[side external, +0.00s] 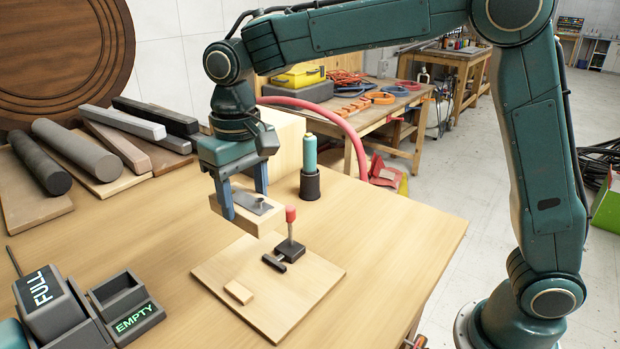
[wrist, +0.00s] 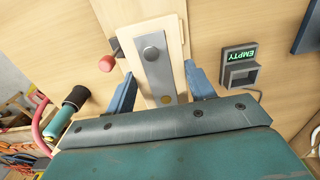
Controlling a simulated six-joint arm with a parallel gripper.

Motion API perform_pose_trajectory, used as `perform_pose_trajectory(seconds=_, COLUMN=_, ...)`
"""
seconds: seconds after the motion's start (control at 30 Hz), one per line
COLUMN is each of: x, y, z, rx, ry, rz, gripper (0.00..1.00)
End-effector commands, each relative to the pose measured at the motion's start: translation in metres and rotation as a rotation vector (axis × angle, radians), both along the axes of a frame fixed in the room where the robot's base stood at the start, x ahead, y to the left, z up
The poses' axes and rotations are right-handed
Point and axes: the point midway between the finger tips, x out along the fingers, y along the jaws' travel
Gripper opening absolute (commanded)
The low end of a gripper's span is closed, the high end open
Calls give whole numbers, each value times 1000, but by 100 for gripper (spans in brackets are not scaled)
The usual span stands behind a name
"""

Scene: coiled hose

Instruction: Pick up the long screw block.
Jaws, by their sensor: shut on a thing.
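The long screw block (side external: 246,214) is a pale wooden block with a grey metal plate and a screw on its top. My gripper (side external: 245,203) is shut on it, with a blue finger on each side. The block appears raised above the table, over the back of a thin wooden board (side external: 300,303). In the wrist view the block (wrist: 173,22) lies between the two blue fingers (wrist: 162,95), its plate and round screw head facing the camera. Its near end is hidden by my gripper's body.
A red-handled clamp (side external: 290,248) stands on the board close to the block, with a small wooden piece (side external: 239,292) nearby. A teal bottle in a dark holder (side external: 309,186) stands behind. FULL and EMPTY boxes (side external: 120,294) are at front left. Grey bars and rods (side external: 77,150) lie at back left.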

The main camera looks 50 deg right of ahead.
Motion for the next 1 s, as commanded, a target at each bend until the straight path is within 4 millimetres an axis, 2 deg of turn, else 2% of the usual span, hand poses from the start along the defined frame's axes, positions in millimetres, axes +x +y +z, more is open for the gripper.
perform_pose_trajectory(seconds=0.1, x=0, y=0, z=21, rx=2, ry=-4, rz=0, gripper=28)
perform_pose_trajectory(seconds=0.3, x=0, y=0, z=40, rx=1, ry=-2, rz=0, gripper=28)
perform_pose_trajectory(seconds=0.5, x=0, y=0, z=45, rx=0, ry=-1, rz=0, gripper=28)
perform_pose_trajectory(seconds=1.0, x=0, y=0, z=45, rx=0, ry=0, rz=0, gripper=28)
